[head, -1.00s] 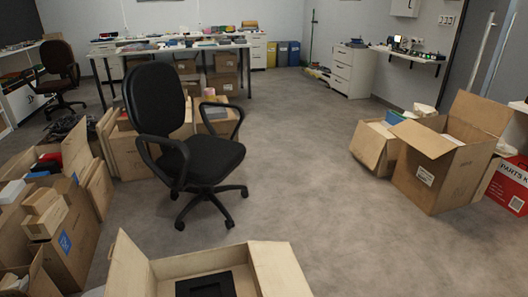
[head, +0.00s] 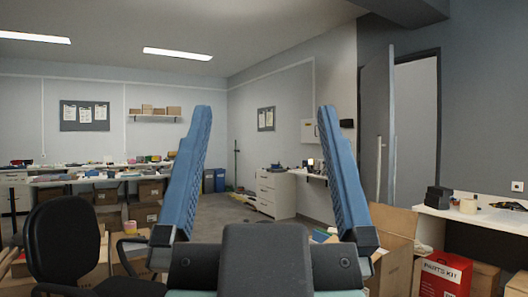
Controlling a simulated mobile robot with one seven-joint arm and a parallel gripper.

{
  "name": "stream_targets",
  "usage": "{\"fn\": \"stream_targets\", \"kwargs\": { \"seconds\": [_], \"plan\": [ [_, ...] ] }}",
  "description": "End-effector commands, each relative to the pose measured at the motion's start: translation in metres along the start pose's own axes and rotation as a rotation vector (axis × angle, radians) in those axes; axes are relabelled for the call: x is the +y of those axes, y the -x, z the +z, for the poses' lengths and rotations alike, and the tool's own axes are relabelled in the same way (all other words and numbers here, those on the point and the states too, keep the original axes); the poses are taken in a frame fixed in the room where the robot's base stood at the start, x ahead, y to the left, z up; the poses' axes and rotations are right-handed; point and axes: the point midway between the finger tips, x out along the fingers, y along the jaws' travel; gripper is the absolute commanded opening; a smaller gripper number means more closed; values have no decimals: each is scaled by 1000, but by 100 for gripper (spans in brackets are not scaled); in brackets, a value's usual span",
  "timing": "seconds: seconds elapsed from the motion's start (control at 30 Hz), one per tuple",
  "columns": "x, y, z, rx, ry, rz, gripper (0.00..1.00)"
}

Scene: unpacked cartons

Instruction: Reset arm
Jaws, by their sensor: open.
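My gripper (head: 264,118) stands upright in the middle of the head view, close to the camera. Its two blue fingers point up and are spread wide apart, with nothing between them. The dark wrist below it fills the bottom centre and hides part of the floor and the boxes behind.
A black office chair (head: 68,240) stands at the lower left, among open cartons. Grey floor (head: 215,212) shows beyond my gripper.

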Motion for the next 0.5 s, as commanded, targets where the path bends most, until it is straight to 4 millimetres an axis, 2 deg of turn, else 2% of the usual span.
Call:
{"fn": "stream_targets", "kwargs": {
  "seconds": [0.33, 0.5],
  "plan": [
    [0, -2, -3, 4, 6, 1, 100],
    [0, -18, -18, 3, 5, 0, 100]
  ]
}}
